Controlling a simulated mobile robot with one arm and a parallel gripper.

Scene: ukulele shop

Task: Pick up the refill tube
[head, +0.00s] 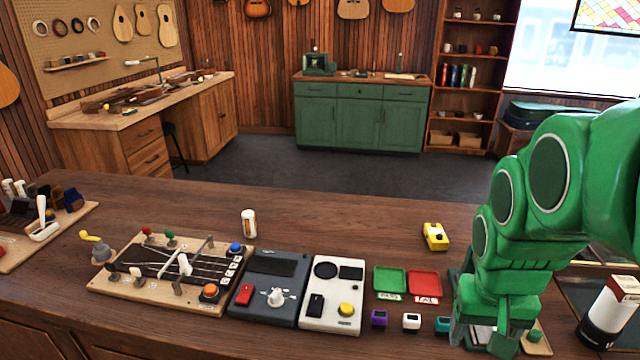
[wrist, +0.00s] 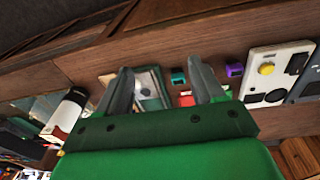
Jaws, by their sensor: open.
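A small upright tube with a white cap and an orange-and-white body (head: 249,223) stands on the counter behind the board of controls; it looks like the refill tube, though I cannot read a label. My gripper (wrist: 163,82) is open and empty, its two grey fingers spread in the wrist view. In the head view my green arm reaches down at the right, far to the right of the small tube. The small tube does not show in the wrist view.
A wooden control board (head: 120,278), a dark panel (head: 268,290) and a white panel (head: 333,290) line the front. Green (head: 389,280) and red (head: 424,283) trays, small coloured blocks and a yellow device (head: 435,236) lie nearer my arm. The counter behind the panels is mostly clear.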

